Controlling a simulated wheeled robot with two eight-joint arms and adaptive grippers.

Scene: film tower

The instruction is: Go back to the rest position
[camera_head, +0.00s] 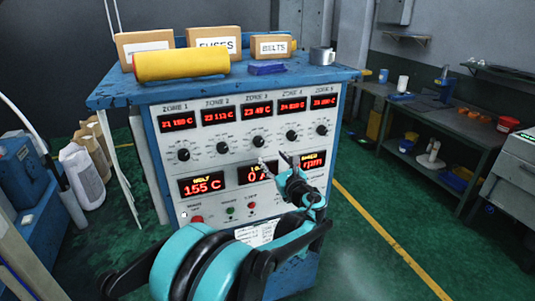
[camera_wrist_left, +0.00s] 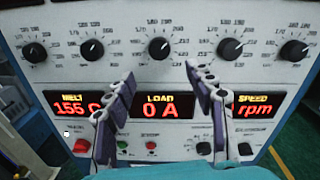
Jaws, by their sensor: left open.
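My left gripper (camera_head: 276,163) is open in front of the control panel (camera_head: 222,217), over its lower displays. My teal arm reaches up from the bottom of the head view. In the left wrist view the two fingers of my left gripper (camera_wrist_left: 159,76) stand apart with nothing between them, on either side of the load display (camera_wrist_left: 161,106), which reads 0 A. The melt display (camera_head: 202,185) reads 155 C. The speed display shows "rpm", and its upper part is partly covered in the head view. My right gripper is not in view.
On the blue cabinet top (camera_head: 120,89) stand a yellow roll (camera_head: 180,65), several cardboard boxes, a blue cloth-like item (camera_head: 266,68) and a grey mug (camera_head: 321,56). A workbench (camera_head: 449,127) stands at right. White sacks (camera_head: 82,175) stand at left. Green floor (camera_head: 385,205) is clear right of the cabinet.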

